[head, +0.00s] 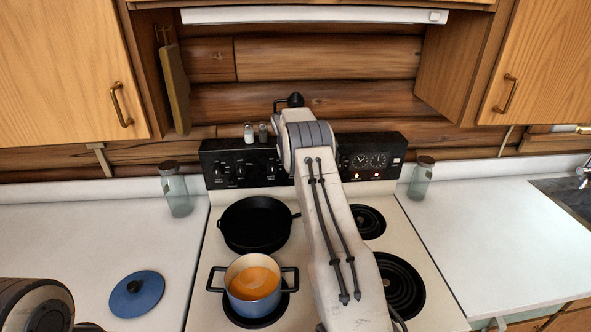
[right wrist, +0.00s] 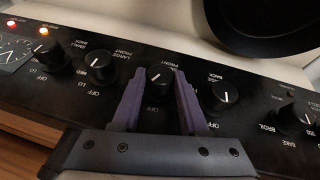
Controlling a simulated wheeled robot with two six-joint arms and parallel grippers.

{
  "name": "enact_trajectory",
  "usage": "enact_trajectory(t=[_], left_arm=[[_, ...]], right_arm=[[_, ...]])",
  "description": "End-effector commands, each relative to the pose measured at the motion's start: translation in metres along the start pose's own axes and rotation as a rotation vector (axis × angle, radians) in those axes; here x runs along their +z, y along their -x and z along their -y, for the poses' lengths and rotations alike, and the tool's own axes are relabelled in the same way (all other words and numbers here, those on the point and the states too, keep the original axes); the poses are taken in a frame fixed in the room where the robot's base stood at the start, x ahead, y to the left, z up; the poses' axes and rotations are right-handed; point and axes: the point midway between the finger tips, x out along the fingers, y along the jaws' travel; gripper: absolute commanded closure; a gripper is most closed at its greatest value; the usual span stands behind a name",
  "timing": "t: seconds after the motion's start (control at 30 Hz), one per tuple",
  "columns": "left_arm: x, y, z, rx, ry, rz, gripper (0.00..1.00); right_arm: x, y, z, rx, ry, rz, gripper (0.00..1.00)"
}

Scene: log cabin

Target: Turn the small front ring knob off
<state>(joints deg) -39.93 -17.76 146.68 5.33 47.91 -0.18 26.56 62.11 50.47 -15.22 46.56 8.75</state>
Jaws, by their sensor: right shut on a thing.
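The small front ring knob (right wrist: 160,80) is a round black knob with a white pointer line, on the black stove panel (right wrist: 75,98). Its label reads FRONT; the word before that is too blurred to read. In the right wrist view my right gripper (right wrist: 160,76) has its two purple fingers on either side of this knob, shut on it. The knob's OFF mark shows between the fingers, and the pointer line is tilted away from it. In the head view my right arm reaches over the stove and hides the gripper. My left gripper is not in view.
Other knobs flank it closely: the large front knob (right wrist: 102,69) and a back knob (right wrist: 223,96). A red light (right wrist: 11,23) and an orange light (right wrist: 43,31) glow. A skillet (head: 254,224) and a blue pot (head: 254,306) with orange contents stand on the left burners.

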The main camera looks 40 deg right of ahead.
Motion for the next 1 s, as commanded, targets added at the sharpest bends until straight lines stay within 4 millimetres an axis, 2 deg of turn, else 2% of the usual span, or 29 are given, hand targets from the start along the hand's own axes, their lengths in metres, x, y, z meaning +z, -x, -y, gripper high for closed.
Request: enact_trajectory(t=[0.1, 0.4, 0.7, 1.0], left_arm=[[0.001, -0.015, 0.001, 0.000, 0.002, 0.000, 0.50], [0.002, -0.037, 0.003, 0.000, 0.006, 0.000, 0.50], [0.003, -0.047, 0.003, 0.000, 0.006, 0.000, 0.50], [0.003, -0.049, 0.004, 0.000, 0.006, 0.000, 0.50]], right_arm=[[0.001, -0.004, 0.005, 0.088, 0.042, 0.001, 1.00], [0.001, -0.004, 0.008, 0.298, 0.126, 0.011, 1.00], [0.001, -0.003, 0.009, 0.425, 0.177, 0.019, 1.00], [0.000, -0.002, 0.009, 0.461, 0.192, 0.022, 1.00]])
